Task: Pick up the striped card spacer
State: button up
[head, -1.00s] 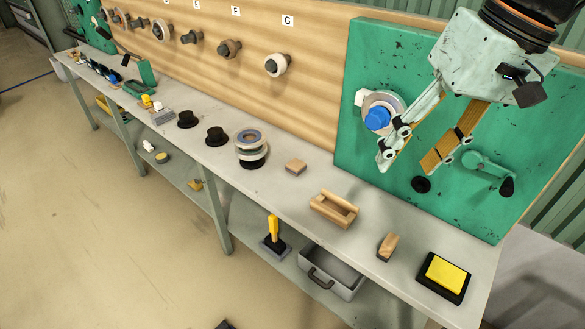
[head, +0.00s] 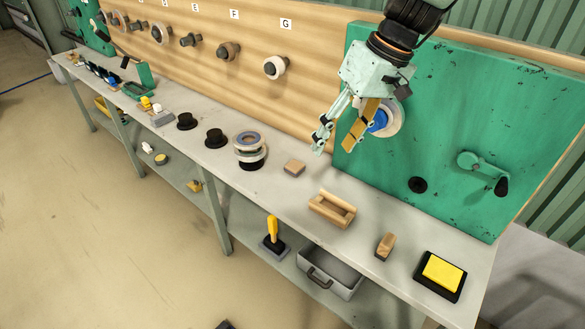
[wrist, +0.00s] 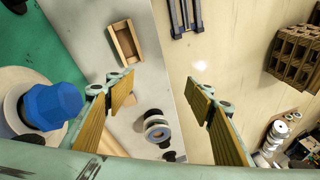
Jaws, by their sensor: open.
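No stripes can be made out clearly, so I cannot tell for sure which thing is the striped card spacer. A stack of rings (head: 250,155) stands on a black base on the bench, with a blue-lined grey ring on top. It also shows in the wrist view (wrist: 157,133), below and between the fingers. My gripper (head: 334,147) is open and empty, above the bench and in front of the green board's left edge. It is to the right of the stack and well apart from it. Its two fingers show spread in the wrist view (wrist: 160,88).
A small wooden block (head: 294,168) lies right of the stack; a wooden cradle (head: 332,209) is nearer. Two black spools (head: 215,138) stand left. A blue knob (head: 378,121) on the green board (head: 440,110) is close behind my gripper. Pegs line the wooden back panel (head: 320,50).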

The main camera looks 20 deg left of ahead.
jog(key=w+a+f+n+t+p, duration=0.1)
jog(key=w+a+f+n+p, duration=0.1)
jog(key=w+a+f, duration=0.4)
jog(key=w+a+f+n+p, duration=0.1)
jog(key=w+a+f+n, duration=0.1)
jog(key=w+a+f, duration=0.5)
jog(key=w+f, duration=0.1)
jog(key=w, duration=0.4)
jog(key=shift+n+t+h+p, duration=0.3)
jog(key=shift+n+t+p, duration=0.1)
jog(key=shift+a+f, duration=0.1)
jog(key=shift+f, duration=0.05)
jog(key=b, duration=0.1)
send_over(295, 165)
jog(key=d, duration=0.2)
jog(key=shift+s+a+f, duration=0.1)
jog(key=shift+f, duration=1.95)
jog(key=shift+s+f, duration=0.1)
jog(key=shift+f, duration=1.9)
jog(key=shift+b+x, duration=0.45)
jog(key=shift+x, duration=2.1)
jog(key=shift+s, duration=0.15)
jog(key=shift+c, duration=0.5)
jog(key=c, duration=0.7)
